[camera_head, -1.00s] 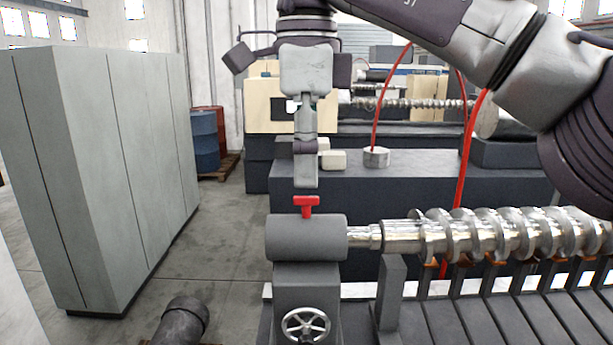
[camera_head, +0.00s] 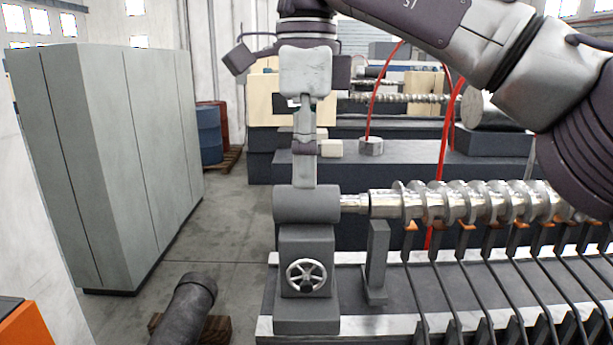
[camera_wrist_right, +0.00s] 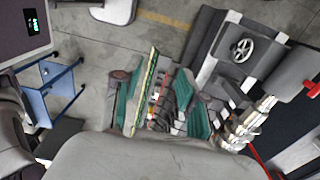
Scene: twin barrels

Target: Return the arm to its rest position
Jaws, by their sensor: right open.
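My right gripper (camera_head: 304,180) hangs from the arm that comes in from the upper right. In the head view it overlaps the top of the grey cylindrical housing (camera_head: 306,205); I cannot tell the gap in depth. In the right wrist view my right gripper (camera_wrist_right: 160,105) has its green-padded fingers apart, and I see nothing held between them. A red handle (camera_wrist_right: 313,88) shows at the right edge of that view, by the housing and away from the fingers. The handle is hidden in the head view. My left gripper is not in view.
A shiny screw shaft (camera_head: 470,203) extends right from the housing, above a slatted bench. A handwheel (camera_head: 306,275) sits below the housing. A tall grey cabinet (camera_head: 110,165) stands left. A dark cylinder (camera_head: 188,305) lies near the front.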

